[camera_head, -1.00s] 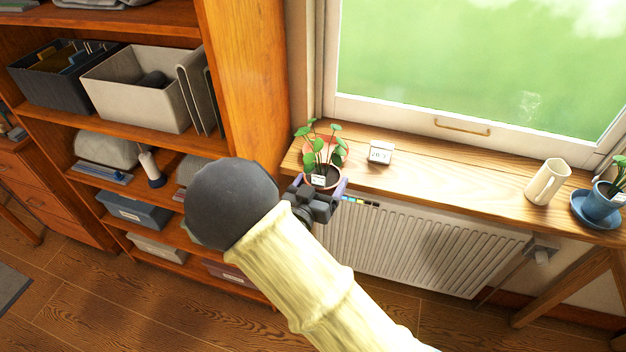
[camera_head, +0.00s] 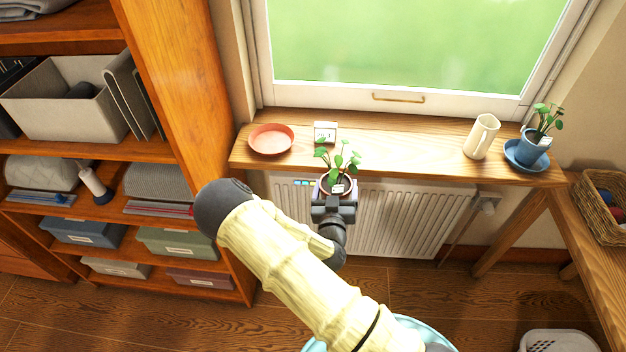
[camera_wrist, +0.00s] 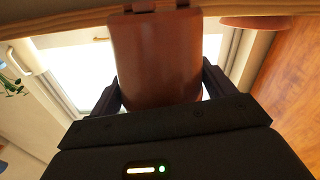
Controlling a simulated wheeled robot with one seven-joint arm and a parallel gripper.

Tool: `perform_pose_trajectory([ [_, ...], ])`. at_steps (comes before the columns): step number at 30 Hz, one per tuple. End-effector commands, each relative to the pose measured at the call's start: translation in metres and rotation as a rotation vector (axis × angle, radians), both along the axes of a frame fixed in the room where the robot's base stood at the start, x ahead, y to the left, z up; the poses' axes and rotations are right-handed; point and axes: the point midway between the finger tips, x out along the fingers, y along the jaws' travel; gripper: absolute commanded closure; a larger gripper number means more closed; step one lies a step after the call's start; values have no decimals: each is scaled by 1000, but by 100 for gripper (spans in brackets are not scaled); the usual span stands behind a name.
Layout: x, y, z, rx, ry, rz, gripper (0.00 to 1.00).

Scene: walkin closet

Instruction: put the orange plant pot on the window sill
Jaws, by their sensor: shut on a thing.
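The orange-brown plant pot (camera_head: 346,188) with a leafy green plant is held in my gripper (camera_head: 335,194), in front of the sill's front edge. In the wrist view the pot (camera_wrist: 156,62) fills the space between my gripper's two dark fingers (camera_wrist: 160,88), which are shut on it. In the head view most of the pot is hidden by the gripper and leaves. It looks upright. The wooden window sill (camera_head: 400,146) runs under the window behind it. An empty orange saucer (camera_head: 271,139) lies at the sill's left end.
A small white calendar block (camera_head: 325,132) stands right of the saucer. A cream jug (camera_head: 482,137) and a blue pot (camera_head: 533,148) on a blue saucer stand at the sill's right end. A ribbed radiator (camera_head: 410,220) is below. The sill between calendar and jug is clear.

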Motion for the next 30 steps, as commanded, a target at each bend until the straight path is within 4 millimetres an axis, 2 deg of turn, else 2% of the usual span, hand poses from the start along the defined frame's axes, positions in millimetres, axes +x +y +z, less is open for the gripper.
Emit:
perform_pose_trajectory([
  [1,-1,-15,-10,-11,1,8,58],
  [6,-6,-52,-37,-10,2,51,58],
  [12,-16,-84,-61,-5,-1,98,58],
  [17,-20,-94,-68,0,-4,116,58],
  [30,-20,-93,-68,1,-6,116,58],
])
